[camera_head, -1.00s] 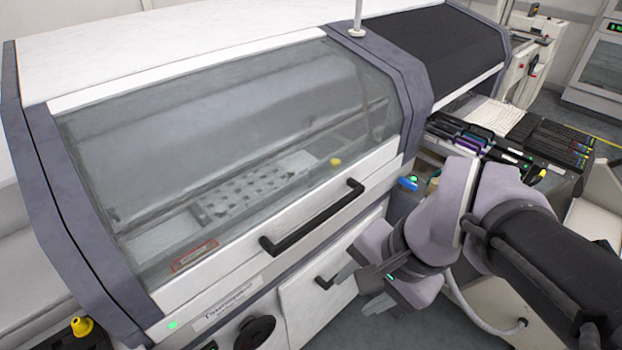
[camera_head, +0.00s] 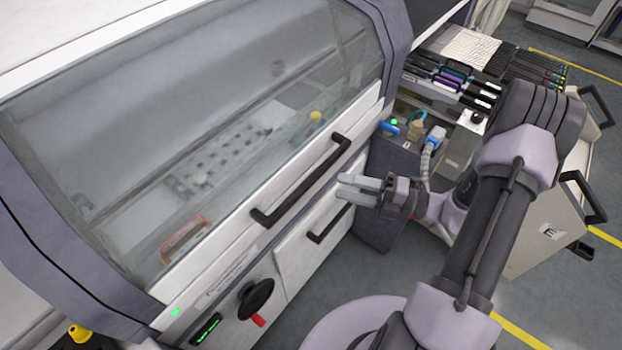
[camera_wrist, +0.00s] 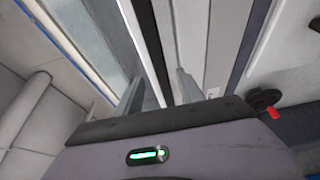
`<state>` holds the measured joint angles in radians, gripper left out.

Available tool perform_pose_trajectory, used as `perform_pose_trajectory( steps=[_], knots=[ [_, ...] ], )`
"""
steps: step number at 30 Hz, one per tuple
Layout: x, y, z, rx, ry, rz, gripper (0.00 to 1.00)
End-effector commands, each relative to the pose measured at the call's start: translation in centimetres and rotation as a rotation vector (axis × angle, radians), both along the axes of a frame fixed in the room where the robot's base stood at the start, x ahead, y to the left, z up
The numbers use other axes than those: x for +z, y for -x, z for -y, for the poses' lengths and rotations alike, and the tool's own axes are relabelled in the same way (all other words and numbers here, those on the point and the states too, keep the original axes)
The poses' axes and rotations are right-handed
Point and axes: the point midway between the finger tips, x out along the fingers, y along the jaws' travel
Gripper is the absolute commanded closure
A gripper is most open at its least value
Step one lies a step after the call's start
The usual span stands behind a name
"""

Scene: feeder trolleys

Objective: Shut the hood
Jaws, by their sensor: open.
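The hood is a large clear window (camera_head: 190,150) in a pale frame on the white machine. A black bar handle (camera_head: 300,180) sits on its lower front edge. The hood is down over the machine's interior, and I see no clear gap along its lower edge.
Below the hood are a drawer with a black handle (camera_head: 328,223) and a black knob with a red tip (camera_head: 256,299). A grey box with blue connectors (camera_head: 392,180) and a trolley with a rack (camera_head: 455,75) stand right. Grey floor is free in front.

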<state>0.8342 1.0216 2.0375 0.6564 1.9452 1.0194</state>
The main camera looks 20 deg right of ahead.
Motion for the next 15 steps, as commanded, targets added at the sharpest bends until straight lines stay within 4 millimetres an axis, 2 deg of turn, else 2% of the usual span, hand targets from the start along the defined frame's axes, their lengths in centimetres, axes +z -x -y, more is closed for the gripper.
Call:
perform_pose_trajectory(
  steps=[3,7,12,15],
  knots=[
    [-0.2,-1.6,-2.9,0.006,0.0,0.0,0.55],
    [-0.2,-3.1,-5.4,0.006,0.001,0.0,0.55],
    [-0.1,-4.3,-7.2,0.004,0.002,0.002,0.55],
    [0.0,-4.6,-7.6,0.002,0.002,0.002,0.55]
  ],
)
